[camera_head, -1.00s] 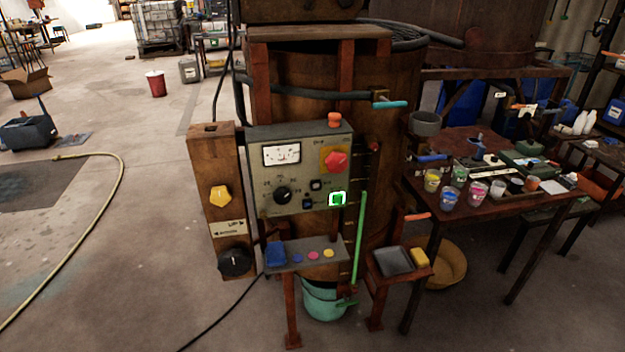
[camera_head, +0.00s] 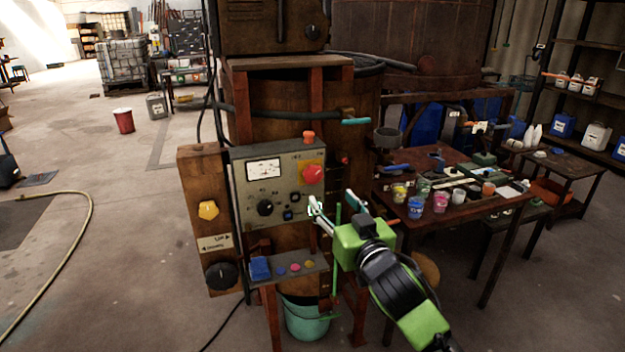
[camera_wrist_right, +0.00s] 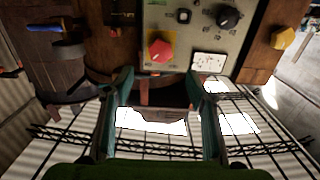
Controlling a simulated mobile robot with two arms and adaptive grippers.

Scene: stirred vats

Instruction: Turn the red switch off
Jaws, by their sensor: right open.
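The red switch (camera_head: 312,174) is a faceted red knob on a yellow plate, at the upper right of the grey control panel (camera_head: 240,180). It also shows in the right wrist view (camera_wrist_right: 160,50), just beyond the fingers and toward the left one. My right gripper (camera_head: 335,205) is open and empty. In the head view its fingers point up toward the panel's lower right edge, below and right of the red knob. They appear apart from the knob. One finger overlaps the place of the green lit switch, which is mostly hidden. My left gripper is not in view.
An orange button (camera_head: 308,136) sits on top of the panel. A yellow knob (camera_head: 208,210) is on the wooden post at left. A small shelf (camera_head: 305,272) sticks out below the panel. A table (camera_head: 470,215) with paint cups stands at right. The floor at left is mostly clear.

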